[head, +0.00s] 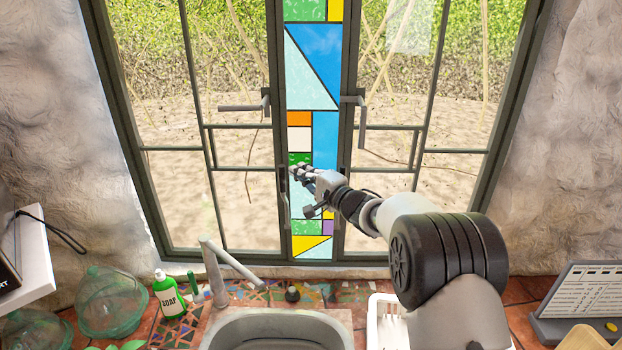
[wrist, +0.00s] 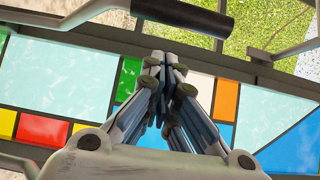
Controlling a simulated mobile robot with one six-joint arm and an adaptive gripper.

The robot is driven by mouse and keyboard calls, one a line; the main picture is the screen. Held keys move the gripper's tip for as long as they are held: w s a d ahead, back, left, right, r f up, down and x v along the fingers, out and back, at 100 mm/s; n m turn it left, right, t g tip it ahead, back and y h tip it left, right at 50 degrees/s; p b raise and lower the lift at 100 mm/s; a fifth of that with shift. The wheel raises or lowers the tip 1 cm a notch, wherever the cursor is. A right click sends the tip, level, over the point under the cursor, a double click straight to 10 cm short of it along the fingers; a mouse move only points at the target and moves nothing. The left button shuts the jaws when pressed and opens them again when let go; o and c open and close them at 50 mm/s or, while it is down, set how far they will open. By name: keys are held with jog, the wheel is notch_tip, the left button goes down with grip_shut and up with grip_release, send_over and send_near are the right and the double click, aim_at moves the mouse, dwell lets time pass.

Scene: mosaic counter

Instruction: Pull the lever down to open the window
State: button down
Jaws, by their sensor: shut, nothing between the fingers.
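The window has two dark-framed casements beside a stained-glass strip (head: 312,70). A grey lever (head: 240,108) on the left casement sticks out sideways to the left. Another lever (head: 362,110) on the right casement's inner edge points down. A slim lower handle (head: 285,205) hangs on the left casement's inner edge. My gripper (head: 294,172) is shut and empty in front of the strip, below the left lever and just above the lower handle. In the wrist view my gripper (wrist: 165,62) points at the left casement's frame, with grey handle bars (wrist: 92,12) (wrist: 285,48) on both sides.
A sink (head: 280,318) with a tall faucet (head: 214,270) stands below the window. A green soap bottle (head: 168,296) and glass jars (head: 110,302) stand at left. A white rack (head: 384,318) and a grey board (head: 580,305) are at right. The space before the upper panes is clear.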

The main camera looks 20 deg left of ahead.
jog(key=shift+s+a+b, duration=0.15)
jog(key=shift+s+a, duration=0.05)
jog(key=shift+s, duration=0.65)
jog(key=shift+s+a+b, duration=0.15)
jog(key=shift+s+a, duration=0.05)
jog(key=shift+s, duration=0.65)
